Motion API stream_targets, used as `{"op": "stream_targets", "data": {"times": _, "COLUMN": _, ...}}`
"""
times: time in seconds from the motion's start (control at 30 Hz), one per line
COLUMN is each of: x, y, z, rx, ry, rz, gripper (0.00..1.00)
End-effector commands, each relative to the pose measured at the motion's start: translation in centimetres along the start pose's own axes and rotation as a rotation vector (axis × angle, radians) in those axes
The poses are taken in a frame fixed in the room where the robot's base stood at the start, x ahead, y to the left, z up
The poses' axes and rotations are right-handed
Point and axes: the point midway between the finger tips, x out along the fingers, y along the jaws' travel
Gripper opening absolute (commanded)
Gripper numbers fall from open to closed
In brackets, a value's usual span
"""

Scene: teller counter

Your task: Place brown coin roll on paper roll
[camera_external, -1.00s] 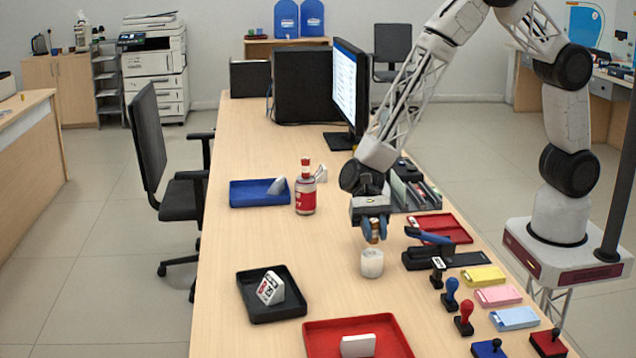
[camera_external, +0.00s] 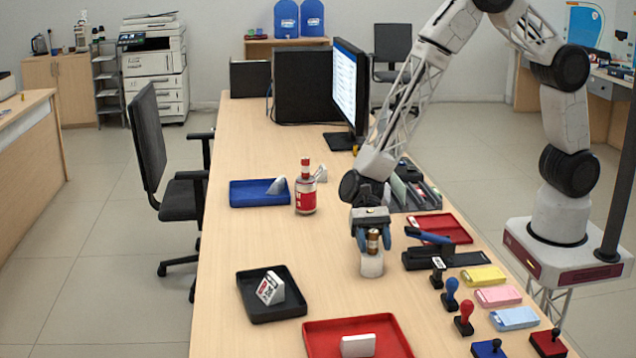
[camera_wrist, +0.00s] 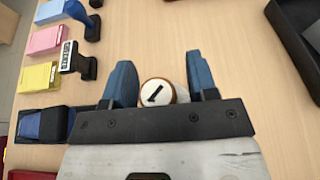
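The brown coin roll (camera_external: 373,241) stands upright on top of the white paper roll (camera_external: 371,265), between my fingers. My gripper (camera_external: 373,242) is open around it, with a finger to each side. In the wrist view the coin roll's white end with a dark mark (camera_wrist: 156,93) shows between the two blue fingers of my gripper (camera_wrist: 160,75). Gaps there look small, and the paper roll is mostly hidden beneath the coin roll.
Stamps (camera_external: 464,318) and coloured pads (camera_external: 483,276) lie to the right, with a black stapler-like tool (camera_external: 430,257) close by. A black tray (camera_external: 271,294) and a red tray (camera_external: 318,338) lie left and in front. A bottle (camera_external: 305,192) stands behind left.

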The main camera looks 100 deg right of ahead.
Motion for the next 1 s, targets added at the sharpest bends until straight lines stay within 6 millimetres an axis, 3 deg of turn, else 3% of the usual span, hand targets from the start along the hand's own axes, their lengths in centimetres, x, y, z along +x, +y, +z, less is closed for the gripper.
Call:
{"op": "stream_targets", "data": {"times": 0.47, "x": -0.9, "y": 0.0, "z": 0.3, "rx": 0.0, "ry": 0.0, "rz": 0.0, "gripper": 0.53}}
{"op": "stream_targets", "data": {"times": 1.0, "x": -8.1, "y": 0.0, "z": 0.3, "rx": 0.0, "ry": 0.0, "rz": -0.002, "gripper": 0.53}}
